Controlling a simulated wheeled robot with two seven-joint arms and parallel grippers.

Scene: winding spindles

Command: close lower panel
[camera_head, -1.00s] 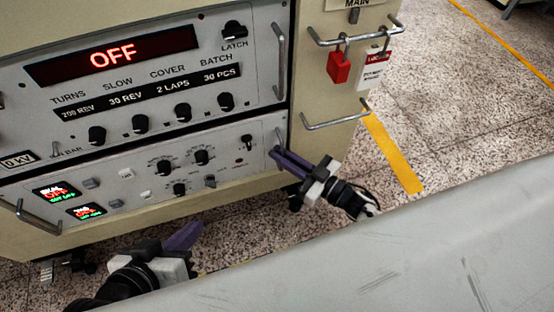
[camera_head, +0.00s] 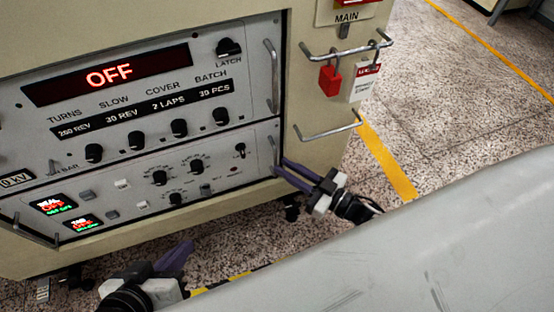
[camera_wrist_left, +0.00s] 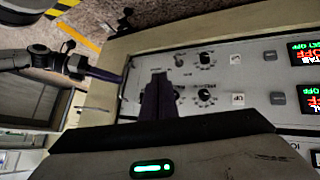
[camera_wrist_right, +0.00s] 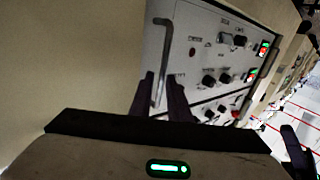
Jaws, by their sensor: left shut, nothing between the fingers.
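The lower panel (camera_head: 110,192) is the grey front with knobs, switches and two small lit displays. It sits below the upper panel and looks nearly flush with the cabinet; any small gap is hard to judge. My right gripper (camera_head: 280,168) is at its right end. In the right wrist view, its fingers (camera_wrist_right: 161,90) are apart, on either side of the panel's right handle (camera_wrist_right: 164,60); contact is unclear. My left gripper (camera_head: 188,250) is shut and empty, low in front of the cabinet. In the left wrist view its fingers (camera_wrist_left: 158,95) overlap the panel (camera_wrist_left: 225,75), apparently without touching.
The upper panel (camera_head: 215,90) shows a red OFF and has its own handle. On the cabinet's right side are rails (camera_head: 330,133), a red padlock (camera_head: 330,80) and a white tag (camera_head: 365,85). Speckled floor with yellow tape (camera_head: 385,160) lies to the right.

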